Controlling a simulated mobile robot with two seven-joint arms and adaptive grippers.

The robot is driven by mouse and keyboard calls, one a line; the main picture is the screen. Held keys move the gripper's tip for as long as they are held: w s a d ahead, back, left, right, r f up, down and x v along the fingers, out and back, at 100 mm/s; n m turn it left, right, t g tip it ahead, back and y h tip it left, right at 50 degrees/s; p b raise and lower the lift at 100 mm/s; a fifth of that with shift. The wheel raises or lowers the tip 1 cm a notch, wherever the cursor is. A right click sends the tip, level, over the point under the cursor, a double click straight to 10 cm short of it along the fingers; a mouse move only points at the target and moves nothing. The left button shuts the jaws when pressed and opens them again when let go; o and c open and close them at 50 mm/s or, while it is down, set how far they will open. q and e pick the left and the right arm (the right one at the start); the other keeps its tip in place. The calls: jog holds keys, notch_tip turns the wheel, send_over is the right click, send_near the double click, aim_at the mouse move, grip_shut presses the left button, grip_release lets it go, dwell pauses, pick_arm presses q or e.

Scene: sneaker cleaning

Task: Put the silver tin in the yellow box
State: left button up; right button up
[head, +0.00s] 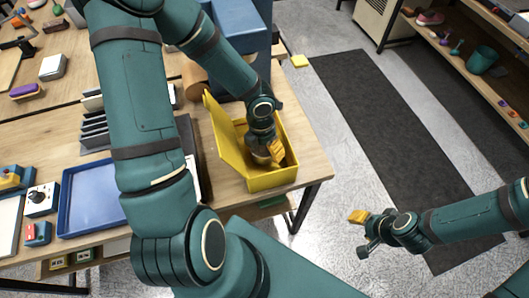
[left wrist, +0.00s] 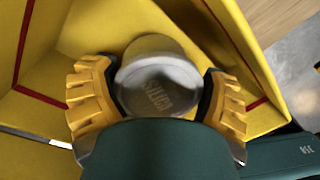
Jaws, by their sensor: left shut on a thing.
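The yellow box (head: 272,182) stands open at the right end of the wooden table, its lid raised on the left side. My left gripper (head: 266,154) reaches down into it from above. In the left wrist view, the round silver tin (left wrist: 160,78) sits between the two yellow fingers of the left gripper (left wrist: 158,98), which are shut on its sides. Yellow box walls (left wrist: 275,108) surround the tin there. The gripper hides much of the tin in the head view. My right gripper (head: 358,217) is away from the table over the floor; its finger opening cannot be made out.
A blue tray (head: 93,195), a grey rack (head: 95,130) and a brown cylinder (head: 193,78) are on the table left of and behind the box. The table's right edge is close to the box.

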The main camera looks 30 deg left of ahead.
pick_arm(q)
notch_tip(320, 180, down, 2)
jog(key=shift+f+b, duration=0.1)
jog(key=shift+b, duration=0.25)
jog(key=o, duration=1.1)
jog(key=r+p, duration=0.2)
jog(key=r, duration=0.2)
jog(key=r+p, duration=0.2)
jog(key=r, duration=0.2)
jog(key=a+r+p, duration=0.1)
jog(key=r+p, duration=0.1)
jog(key=r, duration=0.2)
jog(key=shift+w+r, duration=0.1)
